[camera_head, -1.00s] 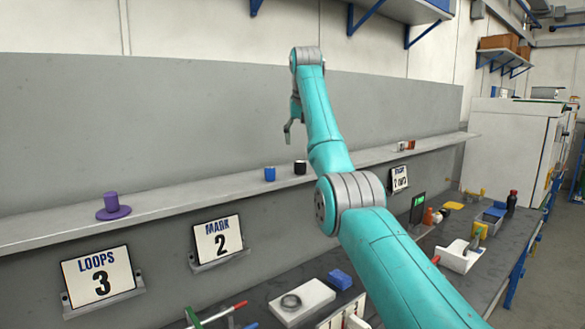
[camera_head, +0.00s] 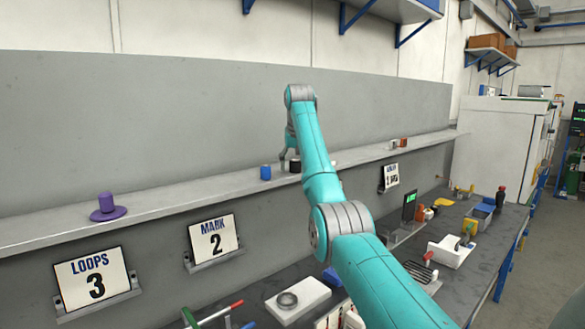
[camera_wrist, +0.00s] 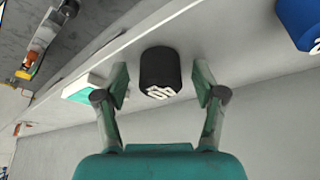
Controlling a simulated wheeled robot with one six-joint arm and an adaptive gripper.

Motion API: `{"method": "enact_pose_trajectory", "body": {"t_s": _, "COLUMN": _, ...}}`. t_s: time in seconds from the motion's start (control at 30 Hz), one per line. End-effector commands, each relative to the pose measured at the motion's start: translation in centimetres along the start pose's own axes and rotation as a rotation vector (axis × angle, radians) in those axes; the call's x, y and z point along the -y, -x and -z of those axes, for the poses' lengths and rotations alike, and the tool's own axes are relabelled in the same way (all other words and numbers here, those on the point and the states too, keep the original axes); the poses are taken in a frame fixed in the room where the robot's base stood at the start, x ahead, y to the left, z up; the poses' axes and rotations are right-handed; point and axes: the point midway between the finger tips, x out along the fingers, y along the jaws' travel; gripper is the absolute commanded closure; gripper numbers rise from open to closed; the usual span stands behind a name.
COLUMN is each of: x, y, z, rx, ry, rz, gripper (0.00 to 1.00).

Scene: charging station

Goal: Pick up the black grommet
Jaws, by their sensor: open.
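The black grommet (camera_wrist: 160,72) is a short black cylinder with a white mark on its end face, standing on the shelf. In the wrist view it lies between the tips of my gripper (camera_wrist: 160,95), with a gap on each side. The gripper is open and does not visibly touch it. In the head view my gripper (camera_head: 289,160) is down at the shelf, and the black grommet (camera_head: 295,165) is partly hidden by my gripper and arm.
A blue cylinder (camera_head: 265,172) stands close to the left on the shelf (camera_head: 215,187); it also shows in the wrist view (camera_wrist: 300,22). A purple flanged piece (camera_head: 107,208) stands further left. The wall (camera_head: 200,120) rises behind the shelf. Signs hang below its front edge.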

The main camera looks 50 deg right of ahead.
Motion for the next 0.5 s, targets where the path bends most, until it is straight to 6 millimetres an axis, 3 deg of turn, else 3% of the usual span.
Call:
{"method": "enact_pose_trajectory", "body": {"t_s": 0.1, "x": 0.02, "y": 0.03, "z": 0.00, "rx": 0.000, "ry": 0.000, "rz": 0.000, "gripper": 0.30}}
{"method": "enact_pose_trajectory", "body": {"t_s": 0.3, "x": 0.04, "y": 0.04, "z": -0.01, "rx": 0.000, "ry": 0.000, "rz": 0.000, "gripper": 0.80}}
{"method": "enact_pose_trajectory", "body": {"t_s": 0.33, "x": 0.05, "y": 0.03, "z": -0.01, "rx": 0.000, "ry": 0.001, "rz": 0.000, "gripper": 0.84}}
{"method": "enact_pose_trajectory", "body": {"t_s": 0.5, "x": 0.05, "y": 0.03, "z": -0.01, "rx": 0.001, "ry": 0.001, "rz": 0.000, "gripper": 0.84}}
